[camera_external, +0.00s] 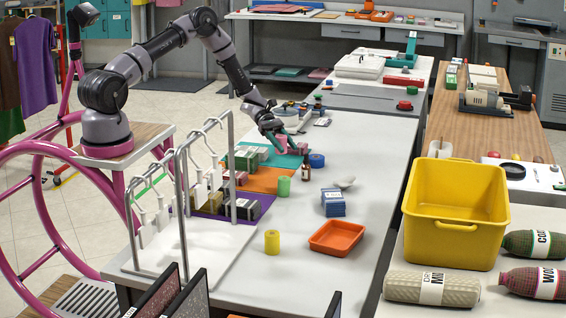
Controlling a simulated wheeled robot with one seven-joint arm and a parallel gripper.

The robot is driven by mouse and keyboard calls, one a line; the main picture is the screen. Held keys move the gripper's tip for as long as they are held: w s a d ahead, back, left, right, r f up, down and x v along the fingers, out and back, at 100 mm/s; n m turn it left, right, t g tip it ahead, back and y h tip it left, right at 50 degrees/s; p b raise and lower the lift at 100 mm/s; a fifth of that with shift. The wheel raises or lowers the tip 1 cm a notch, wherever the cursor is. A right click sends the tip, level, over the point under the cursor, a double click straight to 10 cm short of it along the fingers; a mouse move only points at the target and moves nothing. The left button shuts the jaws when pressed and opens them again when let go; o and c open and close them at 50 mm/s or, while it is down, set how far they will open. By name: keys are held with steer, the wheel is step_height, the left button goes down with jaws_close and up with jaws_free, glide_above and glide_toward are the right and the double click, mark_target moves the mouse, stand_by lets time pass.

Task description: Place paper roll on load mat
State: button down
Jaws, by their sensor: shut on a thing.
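My gripper (281,138) is at the far part of the long white table, shut on a small pink roll (281,145). I take this to be the paper roll, but the fingers partly hide it. It is over or beside the teal mat (289,160); I cannot tell whether it touches the surface. An orange mat (262,183) and a purple mat (212,208) lie nearer, in a row with the teal one. No mat is readably marked as the load mat. Small bundles stand on the mats.
A green roll (284,187), a blue roll (317,161), a dark bottle (306,168) and a yellow roll (272,242) stand near the mats. A blue stack (333,203) and an orange tray (337,237) are to the right. A metal rack (183,220) stands nearer left.

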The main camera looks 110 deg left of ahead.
step_height(320, 180, down, 9)
steer(key=shift+r, duration=0.2)
stand_by(0.3)
steer(key=shift+f, duration=0.2)
steer(key=shift+c, duration=1.5)
jaws_free()
steer(key=shift+r, duration=0.1)
